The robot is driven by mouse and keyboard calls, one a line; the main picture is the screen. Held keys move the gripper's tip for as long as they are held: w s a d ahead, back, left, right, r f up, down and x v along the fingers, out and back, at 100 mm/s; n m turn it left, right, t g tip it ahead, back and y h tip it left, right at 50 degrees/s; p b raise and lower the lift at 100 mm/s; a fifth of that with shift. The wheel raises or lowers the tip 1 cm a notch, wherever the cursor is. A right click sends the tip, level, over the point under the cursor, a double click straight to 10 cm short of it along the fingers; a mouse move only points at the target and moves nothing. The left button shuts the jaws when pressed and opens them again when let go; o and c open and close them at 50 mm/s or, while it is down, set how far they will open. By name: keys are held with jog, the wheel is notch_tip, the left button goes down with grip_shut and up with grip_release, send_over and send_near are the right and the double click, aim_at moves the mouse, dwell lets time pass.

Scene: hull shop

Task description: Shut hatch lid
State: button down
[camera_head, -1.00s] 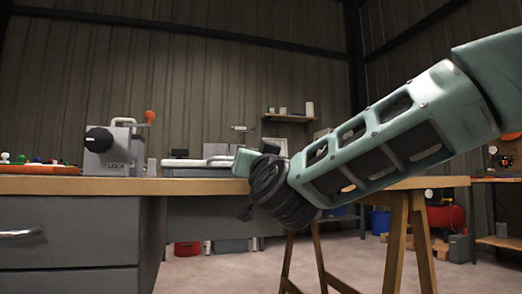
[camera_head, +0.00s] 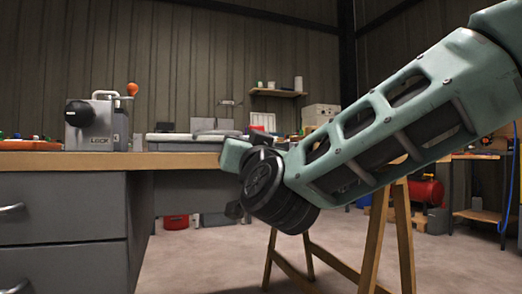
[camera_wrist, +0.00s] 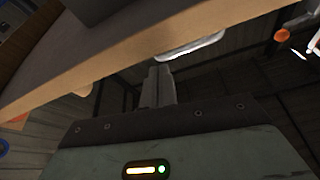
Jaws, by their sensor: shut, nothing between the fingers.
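I cannot make out a hatch lid for certain in either view. A grey box marked LOCK (camera_head: 97,128), with a black knob, a top handle and an orange-ball lever (camera_head: 132,89), stands on the workbench in the head view. A low pale flat-topped object (camera_head: 182,138) lies to its right. My gripper (camera_wrist: 158,84) is shut and empty in the wrist view, close to the bench edge. A pale rounded piece (camera_wrist: 190,47) shows just beyond the fingertips; I cannot tell whether they touch. In the head view my wrist hides the fingers.
The workbench top (camera_head: 60,160) has a wooden edge with grey drawers (camera_head: 65,225) below. A wooden trestle (camera_head: 405,230) stands to the right, behind my arm. Farther back are a shelf (camera_head: 278,93) and a red tank (camera_head: 426,190). Open floor lies between.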

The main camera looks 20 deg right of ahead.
jog(key=d+r+p+v, duration=0.1)
jog(key=p+v, duration=0.2)
jog(key=v, duration=1)
jog(key=s+a+f+n+g+y+p, duration=0.3)
jog(key=a+f+n+g+y+p, duration=0.55)
jog(key=a+g, duration=0.3)
jog(key=s+d+f+n+g+h+p, duration=0.1)
jog(key=s+d+f+g+h+p, duration=0.3)
jog(key=s, duration=0.3)
jog(key=s+d+f+n+g+h+p, duration=0.1)
jog(key=s+d+n+g+h+p, duration=0.1)
jog(key=s+d+g+p, duration=0.3)
notch_tip(320, 180, up, 38)
jog(key=s+g+p, duration=0.1)
jog(key=p, duration=3.5)
jog(key=shift+s+f+p, duration=0.2)
jog(key=shift+s+p, duration=0.05)
jog(key=shift+p, duration=0.1)
jog(key=c, duration=2.1)
grip_release()
jog(key=shift+m, duration=0.25)
jog(key=shift+c, duration=0.2)
